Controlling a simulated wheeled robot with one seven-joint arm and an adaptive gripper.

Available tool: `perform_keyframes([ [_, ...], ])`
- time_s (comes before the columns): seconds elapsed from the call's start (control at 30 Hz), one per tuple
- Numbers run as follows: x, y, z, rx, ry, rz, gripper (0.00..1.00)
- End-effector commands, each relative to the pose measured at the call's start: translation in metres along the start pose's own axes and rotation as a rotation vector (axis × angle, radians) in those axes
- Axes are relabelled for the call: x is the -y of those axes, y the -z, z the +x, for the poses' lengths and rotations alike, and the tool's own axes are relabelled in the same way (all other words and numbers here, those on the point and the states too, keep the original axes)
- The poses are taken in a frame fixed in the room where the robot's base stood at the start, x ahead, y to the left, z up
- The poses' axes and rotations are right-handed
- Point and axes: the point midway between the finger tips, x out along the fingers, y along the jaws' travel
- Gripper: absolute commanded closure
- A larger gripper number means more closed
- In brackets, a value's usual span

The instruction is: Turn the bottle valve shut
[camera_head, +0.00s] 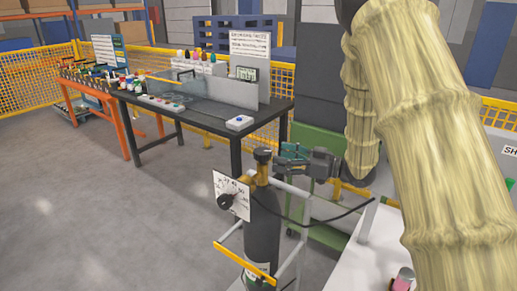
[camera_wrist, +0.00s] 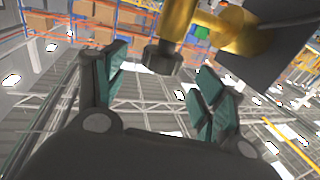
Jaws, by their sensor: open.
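The dark gas bottle (camera_head: 262,228) stands upright in a light grey frame. Its black valve knob (camera_head: 262,155) sits on top of a brass valve body (camera_head: 262,175). In the wrist view the knob (camera_wrist: 162,58) and the brass body (camera_wrist: 180,18) are at the top centre. My gripper (camera_head: 286,157) is just right of the knob and points at it from the side. Its teal-padded fingers are apart in the wrist view (camera_wrist: 160,82). The knob shows beyond and between the fingers, with no visible grip on it.
A yellow bar (camera_head: 245,262) crosses the frame's front. A black hose (camera_head: 330,221) runs right. A dark workbench (camera_head: 205,115) stands behind; the grey floor at left is clear.

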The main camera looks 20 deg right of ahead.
Motion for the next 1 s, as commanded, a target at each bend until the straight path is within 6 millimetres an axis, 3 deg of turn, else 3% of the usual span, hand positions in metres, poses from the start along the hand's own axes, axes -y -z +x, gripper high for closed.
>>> perform_keyframes([
  [0.3, -0.002, -0.003, 0.048, 0.004, 0.006, 0.003, 0.30],
  [0.5, -0.002, -0.003, 0.068, 0.003, 0.006, 0.003, 0.30],
  [0.9, -0.002, -0.003, 0.074, 0.002, 0.004, 0.003, 0.30],
  [1.0, -0.002, -0.003, 0.074, 0.002, 0.004, 0.003, 0.47],
])
